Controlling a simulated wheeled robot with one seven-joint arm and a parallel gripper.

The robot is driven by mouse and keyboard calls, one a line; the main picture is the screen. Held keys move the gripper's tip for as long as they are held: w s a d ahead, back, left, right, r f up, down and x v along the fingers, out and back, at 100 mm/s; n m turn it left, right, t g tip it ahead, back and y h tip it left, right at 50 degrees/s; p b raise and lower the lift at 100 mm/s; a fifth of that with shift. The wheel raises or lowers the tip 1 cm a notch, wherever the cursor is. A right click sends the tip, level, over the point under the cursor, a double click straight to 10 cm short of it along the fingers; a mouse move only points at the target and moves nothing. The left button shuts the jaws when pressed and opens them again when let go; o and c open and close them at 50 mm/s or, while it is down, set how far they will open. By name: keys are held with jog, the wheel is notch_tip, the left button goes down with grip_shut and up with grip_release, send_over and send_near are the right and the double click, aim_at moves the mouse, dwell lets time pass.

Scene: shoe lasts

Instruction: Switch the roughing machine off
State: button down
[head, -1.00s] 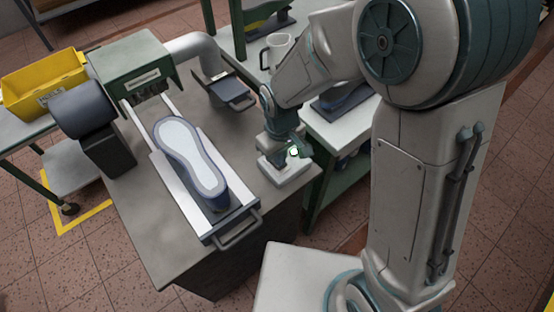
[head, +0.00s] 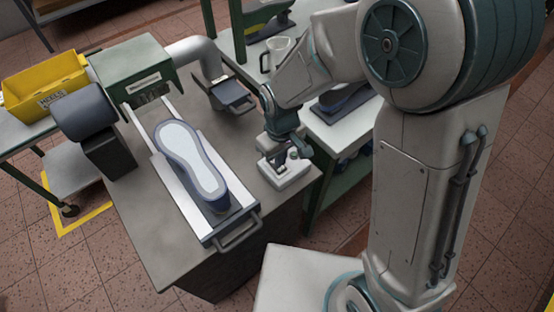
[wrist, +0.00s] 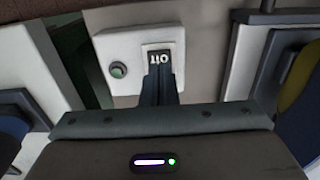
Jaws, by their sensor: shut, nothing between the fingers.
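The roughing machine (head: 142,62) is a green-and-grey unit on the bench, with a sliding carriage (head: 236,222) in front carrying a sole-up shoe last (head: 190,160). A white control box (head: 292,182) sits at the bench's right edge. In the wrist view, the box (wrist: 108,48) shows a dull green round lamp or button (wrist: 119,70) and a dark switch (wrist: 158,50) with white lettering that appears upside down as OFF. My gripper (wrist: 160,72) is shut and empty, its fingertips at the switch's lower part and hiding it. Whether they touch cannot be told. In the head view my gripper (head: 282,150) is over the box.
A grey duct (head: 195,48) and a small dark tray (head: 232,92) stand behind on the bench. A yellow bin (head: 40,85) is at left. A side table (head: 345,130) at right holds another last and a white mug (head: 275,52).

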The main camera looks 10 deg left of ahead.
aim_at(282, 168)
notch_tip(282, 168, up, 5)
jog(key=p, duration=0.3)
jog(key=shift+r, duration=0.15)
dwell(0.5)
jog(key=d+r+m+t, duration=0.2)
jog(key=d+r+m, duration=0.3)
jog(key=d+r, duration=0.55)
jog(key=s+d+r+m, duration=0.2)
jog(key=s+d, duration=0.2)
jog(key=d, duration=0.2)
jog(key=s+d+r+m+t, duration=0.1)
jog(key=s+d+r+m, duration=0.1)
jog(key=d, duration=0.4)
jog(key=shift+s+d+r+m, duration=0.15)
jog(key=shift+s+r+m, duration=0.3)
jog(key=shift+s, duration=0.6)
